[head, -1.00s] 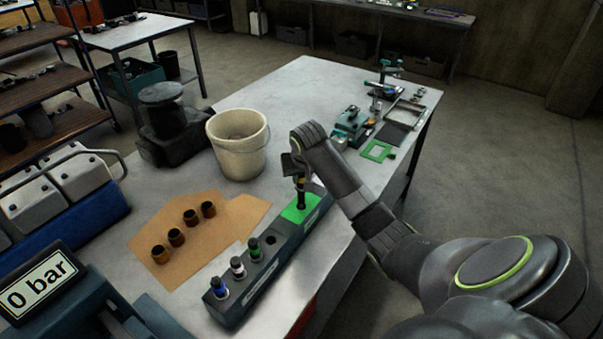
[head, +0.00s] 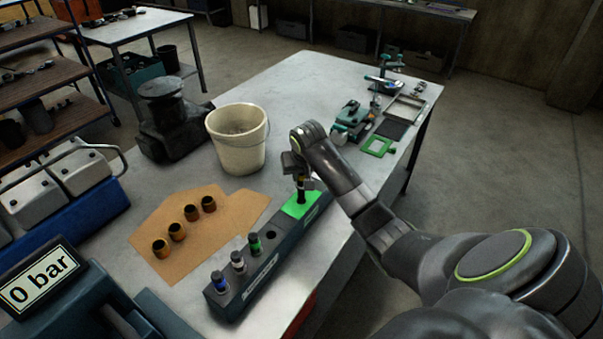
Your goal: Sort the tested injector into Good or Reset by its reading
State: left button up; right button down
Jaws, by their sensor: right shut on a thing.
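My right gripper (head: 298,168) is shut on a dark injector (head: 301,190). It holds the injector upright over the green-marked section (head: 299,207) at the far end of a dark rack (head: 260,283). The injector's lower tip meets the green area; I cannot tell how deep it sits. Several other injectors stand in the rack's near holes, with blue (head: 220,282), white (head: 238,263) and green (head: 254,243) bands. An empty dark hole lies between them and the green section. The tester display (head: 38,283) at the lower left reads 0 bar. My left gripper is out of view.
A cream bucket (head: 238,143) and a dark machine part (head: 170,120) stand behind the rack. Several brass sleeves (head: 191,212) stand on a brown sheet (head: 150,237).

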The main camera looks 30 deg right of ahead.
aim_at(302, 186)
jog(key=shift+f, duration=0.1)
jog(key=shift+f+b, duration=0.3)
jog(key=shift+f, duration=1.3)
jog(key=shift+p, duration=0.35)
jog(key=shift+f, duration=0.1)
jog(key=shift+f+b, duration=0.65)
jog(key=shift+f, duration=0.6)
jog(key=shift+r+p, duration=0.1)
jog(key=shift+p, duration=0.45)
